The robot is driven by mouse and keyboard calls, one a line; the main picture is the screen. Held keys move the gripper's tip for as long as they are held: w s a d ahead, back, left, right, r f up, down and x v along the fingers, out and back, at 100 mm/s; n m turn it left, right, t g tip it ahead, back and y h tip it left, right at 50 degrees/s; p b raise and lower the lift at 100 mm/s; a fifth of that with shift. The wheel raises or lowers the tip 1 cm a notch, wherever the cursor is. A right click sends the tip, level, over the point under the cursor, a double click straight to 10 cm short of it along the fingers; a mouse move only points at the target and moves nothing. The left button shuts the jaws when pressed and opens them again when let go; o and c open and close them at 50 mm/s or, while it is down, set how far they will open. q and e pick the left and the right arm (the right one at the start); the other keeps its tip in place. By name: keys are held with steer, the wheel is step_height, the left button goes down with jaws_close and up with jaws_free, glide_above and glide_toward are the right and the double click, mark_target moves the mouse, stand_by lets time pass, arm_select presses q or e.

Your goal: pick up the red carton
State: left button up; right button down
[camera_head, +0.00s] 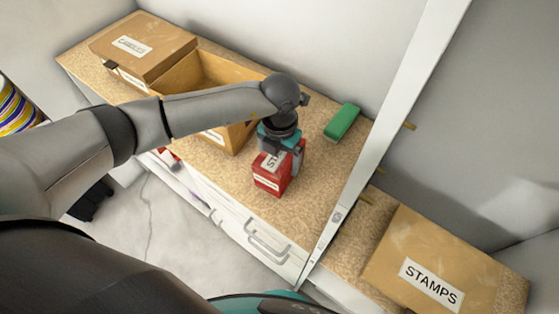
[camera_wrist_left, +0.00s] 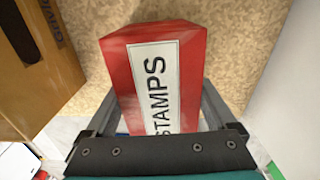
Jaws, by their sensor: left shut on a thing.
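The red carton (camera_head: 271,180) stands upright on the speckled shelf in the head view, with a white label. In the left wrist view the red carton (camera_wrist_left: 193,75) fills the middle, and its label reads STAMPS. My left gripper (camera_head: 284,160) reaches down over it from above, with its fingers on either side of the carton. In the wrist view the left gripper (camera_wrist_left: 158,118) has one finger along each side, shut on the carton. I cannot tell whether the carton's base touches the shelf. My right gripper is not in view.
An open cardboard box (camera_head: 196,75) stands left of the carton, beside a closed labelled box (camera_head: 140,48). A green block (camera_head: 342,121) lies behind to the right. A white upright post (camera_head: 393,105) separates off a STAMPS box (camera_head: 440,268). Shelf in front is clear.

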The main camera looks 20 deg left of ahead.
arm_select(q)
steer(key=shift+r, duration=0.1)
steer(key=c, duration=0.7)
